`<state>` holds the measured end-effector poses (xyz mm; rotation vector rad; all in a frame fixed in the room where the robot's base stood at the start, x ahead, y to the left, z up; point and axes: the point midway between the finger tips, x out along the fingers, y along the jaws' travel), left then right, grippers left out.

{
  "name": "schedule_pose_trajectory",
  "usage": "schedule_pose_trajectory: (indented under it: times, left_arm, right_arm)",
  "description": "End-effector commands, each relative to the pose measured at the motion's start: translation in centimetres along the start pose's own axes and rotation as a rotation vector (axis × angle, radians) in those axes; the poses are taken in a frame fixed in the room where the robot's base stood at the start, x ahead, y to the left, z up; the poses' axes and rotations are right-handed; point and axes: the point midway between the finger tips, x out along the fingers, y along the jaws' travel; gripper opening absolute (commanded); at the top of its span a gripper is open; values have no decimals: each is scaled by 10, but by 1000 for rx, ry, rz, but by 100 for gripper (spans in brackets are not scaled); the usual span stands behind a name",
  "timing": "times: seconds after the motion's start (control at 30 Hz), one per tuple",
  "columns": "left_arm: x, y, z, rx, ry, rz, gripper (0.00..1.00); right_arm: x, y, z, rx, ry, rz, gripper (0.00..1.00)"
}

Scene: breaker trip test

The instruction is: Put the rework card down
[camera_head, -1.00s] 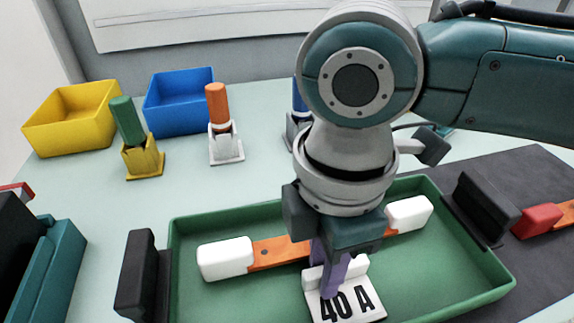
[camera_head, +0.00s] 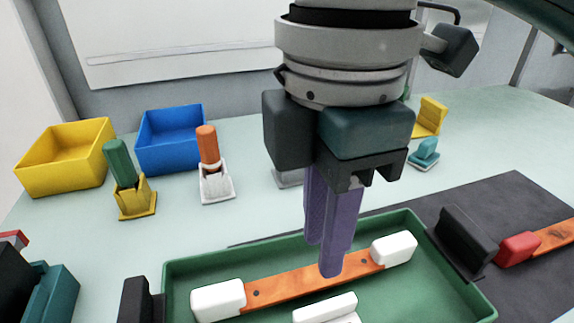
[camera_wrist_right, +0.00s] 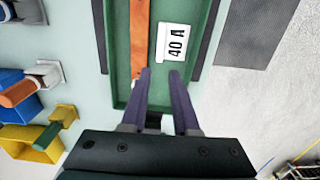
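The white card marked 40 A (camera_wrist_right: 174,42), which I take to be the rework card, lies on the floor of the green tray (camera_head: 395,285), beside the orange bar (camera_head: 310,280) with white ends. In the head view only the raised white back part of the card (camera_head: 326,308) shows; its lettering is below the picture edge. My right gripper (camera_head: 327,262) points down above the tray. In the wrist view its two purple fingers (camera_wrist_right: 160,74) are apart with nothing between them, clear of the card. My left gripper is not in view.
Behind the tray stand a yellow bin (camera_head: 62,165), a blue bin (camera_head: 170,145), a green-topped peg in a yellow holder (camera_head: 135,202) and an orange-topped peg in a white holder (camera_head: 215,183). Black blocks (camera_head: 465,240) flank the tray. A red-ended bar (camera_head: 518,249) lies right.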

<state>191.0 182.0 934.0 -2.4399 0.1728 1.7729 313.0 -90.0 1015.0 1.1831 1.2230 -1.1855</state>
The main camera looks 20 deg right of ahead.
Motion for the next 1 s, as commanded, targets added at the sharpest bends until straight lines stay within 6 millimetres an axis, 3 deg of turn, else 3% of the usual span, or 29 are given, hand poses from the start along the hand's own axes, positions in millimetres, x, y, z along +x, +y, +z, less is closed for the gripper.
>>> schedule_pose_trajectory:
  times: [0.17,0.3,0.43,0.53,0.67,0.8,1.0]
  left_arm:
    - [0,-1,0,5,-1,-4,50]
    - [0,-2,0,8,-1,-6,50]
    - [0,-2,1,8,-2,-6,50]
    - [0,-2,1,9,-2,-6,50]
    - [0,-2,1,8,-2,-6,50]
    - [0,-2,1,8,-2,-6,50]
    - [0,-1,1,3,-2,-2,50]
  right_arm:
    - [0,-3,-4,5,17,0,29]
    - [15,-18,-28,69,123,12,29]
    - [29,-35,-54,256,290,38,29]
    - [37,-45,-57,474,393,61,29]
    - [52,-59,-32,807,443,95,29]
    - [69,-84,20,1136,386,153,29]
    - [80,-118,78,1385,260,233,29]
